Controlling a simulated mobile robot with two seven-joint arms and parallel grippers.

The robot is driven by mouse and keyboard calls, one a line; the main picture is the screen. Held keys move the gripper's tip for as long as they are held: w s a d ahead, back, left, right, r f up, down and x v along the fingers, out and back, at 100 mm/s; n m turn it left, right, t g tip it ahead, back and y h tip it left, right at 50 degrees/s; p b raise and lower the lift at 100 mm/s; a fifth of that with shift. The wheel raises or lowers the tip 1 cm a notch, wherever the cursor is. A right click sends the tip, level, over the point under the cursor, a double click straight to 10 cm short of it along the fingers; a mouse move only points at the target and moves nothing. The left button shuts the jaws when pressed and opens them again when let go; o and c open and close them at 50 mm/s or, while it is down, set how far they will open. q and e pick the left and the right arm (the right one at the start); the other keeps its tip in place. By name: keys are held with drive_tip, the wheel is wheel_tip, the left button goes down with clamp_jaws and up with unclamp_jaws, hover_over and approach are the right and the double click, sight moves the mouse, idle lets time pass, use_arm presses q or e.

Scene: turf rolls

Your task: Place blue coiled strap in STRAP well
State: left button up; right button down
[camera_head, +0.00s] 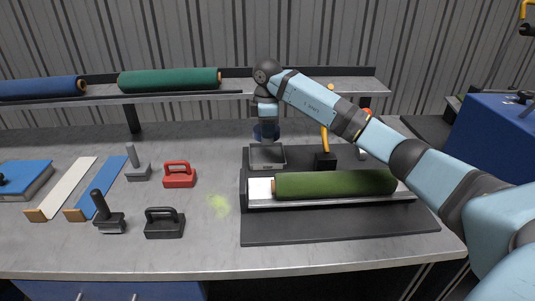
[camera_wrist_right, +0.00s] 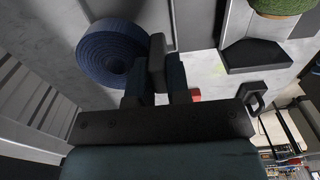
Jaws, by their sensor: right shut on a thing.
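No label can be read on the well. In the right wrist view the strap is a dark blue spiral (camera_wrist_right: 106,52) at the side of my fingers (camera_wrist_right: 160,70). My right gripper is shut on it; the exact finger contact is partly hidden. My left gripper is not in view.
A green turf roll (camera_head: 335,184) lies in a metal cradle in front of the well. A dark block with a yellow handle (camera_head: 325,160) stands right of the well. Red (camera_head: 179,176) and black (camera_head: 164,224) handled tools lie left. A shelf (camera_head: 340,86) runs behind.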

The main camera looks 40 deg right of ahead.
sight(267, 144)
wheel_tip(267, 144, down, 8)
drive_tip(key=shift+r+b, duration=0.25)
drive_tip(key=shift+b, duration=0.1)
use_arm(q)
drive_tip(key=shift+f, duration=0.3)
use_arm(e)
drive_tip(key=shift+r, duration=0.1)
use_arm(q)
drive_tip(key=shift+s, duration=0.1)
use_arm(e)
drive_tip(key=c, duration=1.1)
unclamp_jaws()
drive_tip(key=shift+f, duration=0.2)
drive_tip(key=shift+r, duration=0.15)
use_arm(q)
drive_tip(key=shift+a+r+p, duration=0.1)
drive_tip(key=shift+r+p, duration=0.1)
drive_tip(key=shift+p, duration=0.5)
use_arm(e)
wheel_tip(267, 144, up, 12)
drive_tip(key=shift+r, duration=0.1)
